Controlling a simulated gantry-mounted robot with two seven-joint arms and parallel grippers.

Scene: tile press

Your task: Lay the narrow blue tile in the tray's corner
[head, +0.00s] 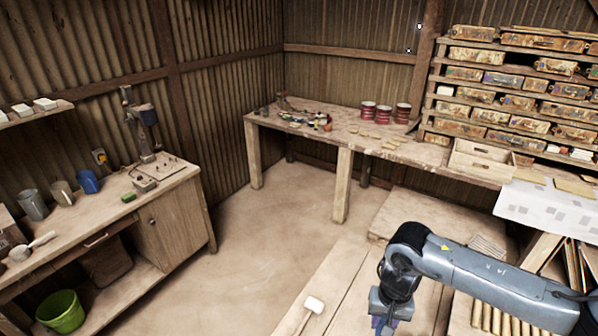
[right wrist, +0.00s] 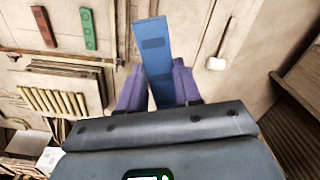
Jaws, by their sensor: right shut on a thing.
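The narrow blue tile (right wrist: 156,50) is in the right wrist view, held between the two purple fingers of my right gripper (right wrist: 160,88). It sticks out beyond the fingertips, with two darker patches on its face. In the head view my right gripper (head: 388,308) is low at the right of centre, its fingers partly cut off by the lower picture area, and the tile is not visible there. My left gripper is in neither view. I cannot clearly make out the tray.
A brown strip (right wrist: 43,27) and a green strip (right wrist: 88,28) lie on the bench surface. A row of sticks (right wrist: 52,101) lies at the left. The floor (head: 270,230) is clear.

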